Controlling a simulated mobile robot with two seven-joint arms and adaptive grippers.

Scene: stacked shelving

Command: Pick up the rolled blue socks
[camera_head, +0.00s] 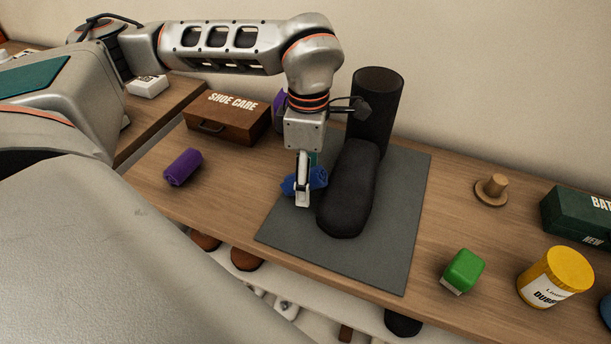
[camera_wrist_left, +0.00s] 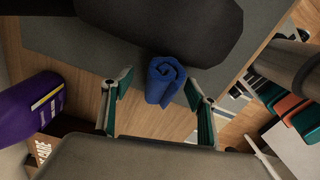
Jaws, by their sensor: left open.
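The rolled blue socks (camera_head: 316,178) lie on the grey mat (camera_head: 393,245), beside the foot of a black boot (camera_head: 350,190). My left gripper (camera_head: 303,198) points down at them and partly covers them in the head view. In the left wrist view the blue roll (camera_wrist_left: 166,80) shows its spiral end between the two fingers of my left gripper (camera_wrist_left: 156,105). The fingers are spread, with a visible gap on each side of the roll. The right gripper is not in view.
A purple roll (camera_head: 183,167) and a brown shoe care box (camera_head: 229,117) stand to the left. A wooden knob-shaped object (camera_head: 491,190), a green block (camera_head: 463,271), a yellow tin (camera_head: 555,277) and a dark green box (camera_head: 580,216) stand to the right. Shoes sit on a shelf below.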

